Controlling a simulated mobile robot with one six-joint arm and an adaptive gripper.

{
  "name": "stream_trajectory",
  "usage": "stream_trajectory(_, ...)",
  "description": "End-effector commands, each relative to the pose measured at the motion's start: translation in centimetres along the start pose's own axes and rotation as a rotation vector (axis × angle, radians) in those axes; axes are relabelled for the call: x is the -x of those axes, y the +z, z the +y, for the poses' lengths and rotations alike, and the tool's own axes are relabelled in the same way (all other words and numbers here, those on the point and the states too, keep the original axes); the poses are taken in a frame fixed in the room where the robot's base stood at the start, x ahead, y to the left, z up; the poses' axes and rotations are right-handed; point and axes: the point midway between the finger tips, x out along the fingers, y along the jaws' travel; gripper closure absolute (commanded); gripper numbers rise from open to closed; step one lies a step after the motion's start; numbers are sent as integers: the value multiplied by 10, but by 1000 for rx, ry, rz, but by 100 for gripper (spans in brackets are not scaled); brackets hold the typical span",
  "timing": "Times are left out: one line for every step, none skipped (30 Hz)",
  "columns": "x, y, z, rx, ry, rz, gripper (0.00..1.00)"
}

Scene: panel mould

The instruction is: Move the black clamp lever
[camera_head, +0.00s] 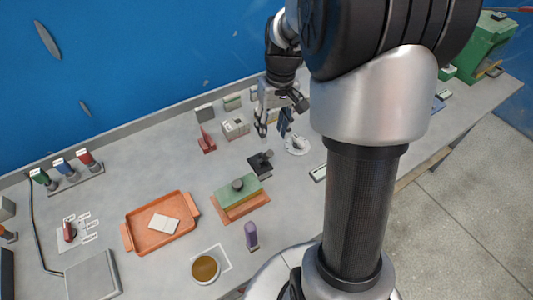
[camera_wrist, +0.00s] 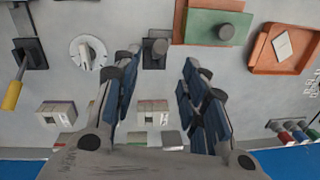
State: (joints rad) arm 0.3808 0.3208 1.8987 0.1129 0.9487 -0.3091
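The black clamp lever appears to be the small black base with a dark rounded knob (camera_head: 260,163), on the bench between the green block and the white dial. In the wrist view it (camera_wrist: 155,52) lies just beyond and between my fingertips. My gripper (camera_head: 273,131) is above the bench, behind the black piece in the head view. Its two fingers are spread wide with nothing between them; in the wrist view the gripper (camera_wrist: 160,68) is likewise open and empty. I cannot see any contact with the black piece.
A green block with a knob (camera_head: 225,198) sits on an orange base in front. A white dial (camera_head: 297,146) stands close on the right, a red piece (camera_head: 206,142) on the left. An orange tray (camera_head: 127,236) lies further left. A yellow-handled lever (camera_wrist: 13,92) shows in the wrist view.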

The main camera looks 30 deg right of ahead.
Motion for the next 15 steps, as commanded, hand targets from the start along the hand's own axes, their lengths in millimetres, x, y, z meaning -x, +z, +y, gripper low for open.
stream_trajectory(-16, 1, 0, 1, -1, -3, 60)
stream_trajectory(-22, 1, 0, 1, -1, -4, 60)
stream_trajectory(-31, 1, 0, 1, 0, -3, 60)
stream_trajectory(-38, 1, 0, 1, -1, -4, 60)
stream_trajectory(-45, 1, 0, 1, 0, -3, 60)
stream_trajectory(-53, 1, 0, 2, 0, -4, 60)
stream_trajectory(-59, 1, 0, 2, 0, -3, 60)
stream_trajectory(-66, 1, 0, 2, 0, -3, 60)
stream_trajectory(-73, 1, 0, 2, 0, -3, 60)
stream_trajectory(-78, 1, 0, 2, 0, -2, 60)
stream_trajectory(-83, 1, 0, 2, 0, -2, 60)
stream_trajectory(-89, 1, 0, 2, 0, -3, 60)
stream_trajectory(-93, 1, 0, 2, 0, -1, 60)
stream_trajectory(-96, 0, 0, 2, 0, -1, 60)
stream_trajectory(-100, 0, 0, 2, 0, -1, 60)
